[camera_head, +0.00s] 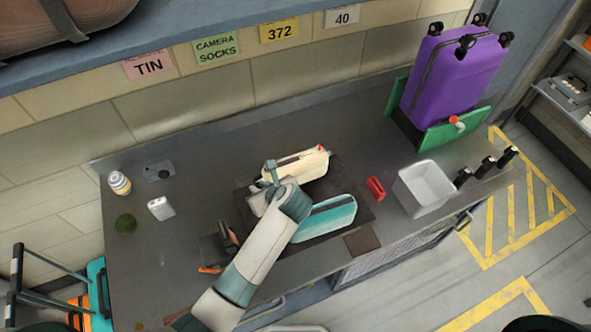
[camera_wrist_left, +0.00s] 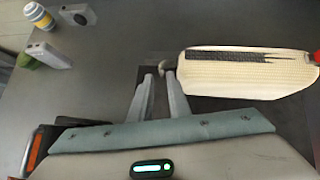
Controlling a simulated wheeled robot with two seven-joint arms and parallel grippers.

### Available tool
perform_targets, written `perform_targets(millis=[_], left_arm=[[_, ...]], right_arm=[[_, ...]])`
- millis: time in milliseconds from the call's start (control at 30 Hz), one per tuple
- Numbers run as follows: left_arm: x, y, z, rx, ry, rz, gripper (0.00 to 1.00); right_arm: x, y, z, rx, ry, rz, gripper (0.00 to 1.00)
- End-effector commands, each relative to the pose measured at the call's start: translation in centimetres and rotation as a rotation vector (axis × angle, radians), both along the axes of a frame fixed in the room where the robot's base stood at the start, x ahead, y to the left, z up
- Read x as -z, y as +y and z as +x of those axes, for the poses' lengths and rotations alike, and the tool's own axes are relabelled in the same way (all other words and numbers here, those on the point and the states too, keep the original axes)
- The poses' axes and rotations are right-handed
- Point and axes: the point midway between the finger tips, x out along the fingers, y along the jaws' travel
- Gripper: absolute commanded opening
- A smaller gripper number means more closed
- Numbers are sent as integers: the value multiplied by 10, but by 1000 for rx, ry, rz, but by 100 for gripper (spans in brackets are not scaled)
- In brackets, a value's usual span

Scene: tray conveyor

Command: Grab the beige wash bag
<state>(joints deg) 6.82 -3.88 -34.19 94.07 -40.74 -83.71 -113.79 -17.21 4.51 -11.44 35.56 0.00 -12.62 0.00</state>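The beige wash bag (camera_head: 308,166) lies on a dark tray (camera_head: 354,185) near the middle of the counter. It has a dark zip and a red end piece. In the left wrist view the bag (camera_wrist_left: 240,72) lies to the right of the fingers, its left end close to the fingertips. My left gripper (camera_head: 270,168) is at the left end of the bag in the head view. In the left wrist view its two fingers (camera_wrist_left: 160,76) have a narrow gap, with no bag body between them. I cannot tell whether they touch the bag. My right gripper is not in view.
A teal bag (camera_head: 325,220) lies beside my forearm. A red item (camera_head: 375,188), white bin (camera_head: 424,188) and purple suitcase (camera_head: 452,75) stand to the right. The counter's back strip is mostly clear.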

Motion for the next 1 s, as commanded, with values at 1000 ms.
perform_targets(millis=[1000], left_arm=[[37, 19, 31, 0, 0, 0, 16]], right_arm=[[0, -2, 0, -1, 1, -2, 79]])
